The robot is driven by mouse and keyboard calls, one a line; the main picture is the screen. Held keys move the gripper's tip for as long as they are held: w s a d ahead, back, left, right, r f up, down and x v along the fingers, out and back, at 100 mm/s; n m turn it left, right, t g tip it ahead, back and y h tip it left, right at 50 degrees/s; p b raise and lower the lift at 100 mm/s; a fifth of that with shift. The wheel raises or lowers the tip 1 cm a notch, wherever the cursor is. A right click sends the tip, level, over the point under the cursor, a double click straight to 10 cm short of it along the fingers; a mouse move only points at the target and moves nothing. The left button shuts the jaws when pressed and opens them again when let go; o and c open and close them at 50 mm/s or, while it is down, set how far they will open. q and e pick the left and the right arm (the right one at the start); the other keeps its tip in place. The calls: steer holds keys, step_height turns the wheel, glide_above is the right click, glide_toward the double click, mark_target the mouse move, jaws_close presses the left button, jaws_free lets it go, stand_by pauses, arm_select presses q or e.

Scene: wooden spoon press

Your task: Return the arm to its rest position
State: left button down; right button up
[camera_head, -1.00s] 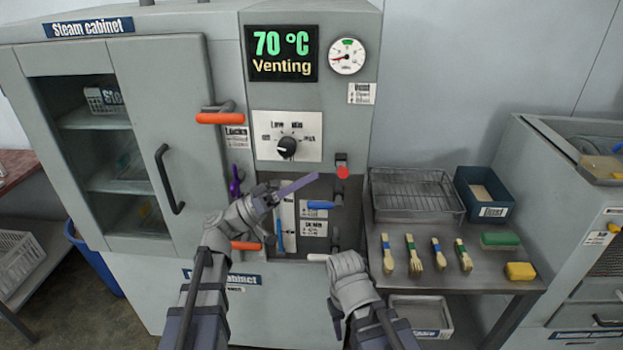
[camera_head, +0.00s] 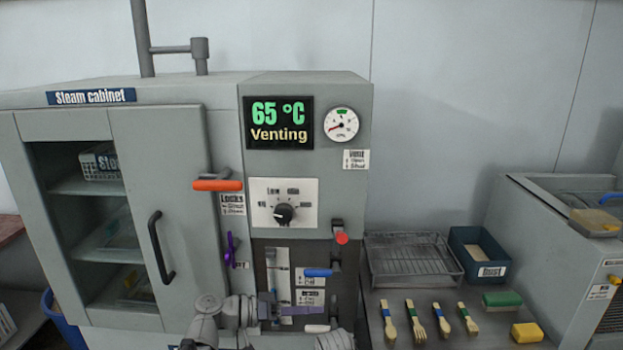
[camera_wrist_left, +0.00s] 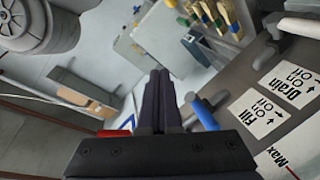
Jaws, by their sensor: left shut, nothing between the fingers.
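My left gripper (camera_head: 312,310) is in front of the lower part of the steam cabinet's control panel (camera_head: 262,262). Its purple fingers are together, level, pointing right, with nothing between them. In the left wrist view the closed dark fingers (camera_wrist_left: 158,88) show from behind, with the blue lever (camera_wrist_left: 205,112) just to their right. In the head view that blue lever (camera_head: 318,272) is above the fingers. Only a grey part of my right arm (camera_head: 335,341) shows at the bottom edge; its jaws are out of view.
The panel has a red-tipped lever (camera_head: 341,238), a knob (camera_head: 284,213), a purple handle (camera_head: 230,250) and a white-tipped lever (camera_head: 317,328). The display (camera_head: 279,123) reads 65 °C Venting. The orange-handled lock (camera_head: 217,185) is on the cabinet. Wooden utensils (camera_head: 415,320) lie on the right-hand table.

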arm_select(q)
steer(key=s+a+f+n+g+y, duration=0.1)
steer(key=s+a+f+n+y, duration=0.2)
steer(key=f, duration=0.4)
steer(key=s+a+f+g+y, duration=0.1)
steer(key=s+a+f+y, duration=0.1)
steer(key=f+y, duration=0.45)
steer(key=s+a+f+n+y, duration=0.1)
steer(key=a+f+y, duration=0.15)
steer(key=a, duration=0.25)
steer(key=s+a+f+n+y, duration=0.1)
steer(key=s+a+f+y, duration=0.1)
steer(key=a+y, duration=0.3)
steer(key=s+d+r+m+g+p, duration=0.1)
steer(key=s+d+m, duration=0.2)
steer(key=d, duration=0.7)
steer(key=shift+s+r+g+p, duration=0.15)
steer(key=shift+s+g+p, duration=0.25)
steer(key=shift+s, duration=0.65)
